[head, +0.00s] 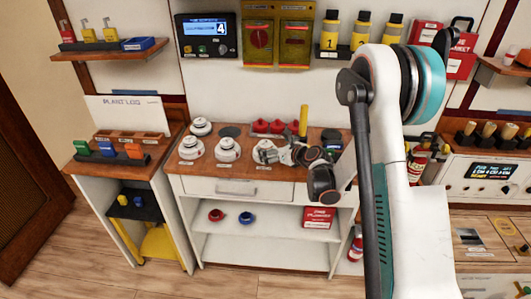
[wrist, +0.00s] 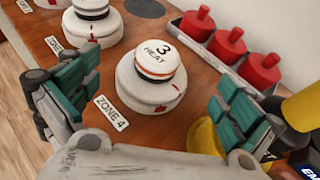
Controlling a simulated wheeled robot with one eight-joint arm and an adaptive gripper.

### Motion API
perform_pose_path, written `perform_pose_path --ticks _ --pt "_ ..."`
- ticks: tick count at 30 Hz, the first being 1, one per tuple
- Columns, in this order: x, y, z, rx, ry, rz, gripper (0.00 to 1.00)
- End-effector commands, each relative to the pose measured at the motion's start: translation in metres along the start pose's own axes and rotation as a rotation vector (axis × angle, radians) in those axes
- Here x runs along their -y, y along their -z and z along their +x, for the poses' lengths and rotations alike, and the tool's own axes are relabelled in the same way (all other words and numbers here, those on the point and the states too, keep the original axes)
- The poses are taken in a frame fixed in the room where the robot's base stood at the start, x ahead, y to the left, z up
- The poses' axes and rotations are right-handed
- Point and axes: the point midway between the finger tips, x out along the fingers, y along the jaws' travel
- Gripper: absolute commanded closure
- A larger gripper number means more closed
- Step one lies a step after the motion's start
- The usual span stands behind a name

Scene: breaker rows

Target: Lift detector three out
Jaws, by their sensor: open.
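Detector three (wrist: 160,62), a white round unit marked "3 HEAT" with an orange and black band, sits upright on a wider white base (wrist: 150,92) on the wooden counter. A label reading "ZONE 4" (wrist: 110,112) lies beside it. In the head view the detector (head: 264,148) is partly behind my gripper. My gripper (wrist: 155,100) is open, with one green-padded finger on each side of the detector and visible gaps between. In the head view my gripper (head: 290,155) is low over the counter, just right of the detector.
Other white detectors (head: 190,148) (head: 227,148) stand to the left, with a dark disc (head: 230,131) behind. Several red pieces (wrist: 228,42) stand in a grey tray behind detector three. A yellow object (wrist: 302,108) is close to my right finger.

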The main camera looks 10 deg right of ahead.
Motion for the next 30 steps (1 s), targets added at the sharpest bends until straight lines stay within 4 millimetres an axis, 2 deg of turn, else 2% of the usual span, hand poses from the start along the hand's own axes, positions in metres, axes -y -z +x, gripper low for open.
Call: perform_pose_path --ticks 8,17,24,25,26,30 --pt "-0.001 0.001 0.016 -0.001 -0.001 -0.002 0.00" --pt "-0.004 0.000 0.056 -0.001 0.000 -0.003 0.00" --pt "-0.004 -0.002 0.059 -0.001 0.000 -0.002 0.00" --pt "-0.004 -0.002 0.059 -0.001 0.000 -0.002 0.02" --pt "-0.004 -0.002 0.059 -0.001 0.000 -0.002 0.09" --pt "-0.004 -0.002 0.059 -0.001 0.000 -0.002 0.41"
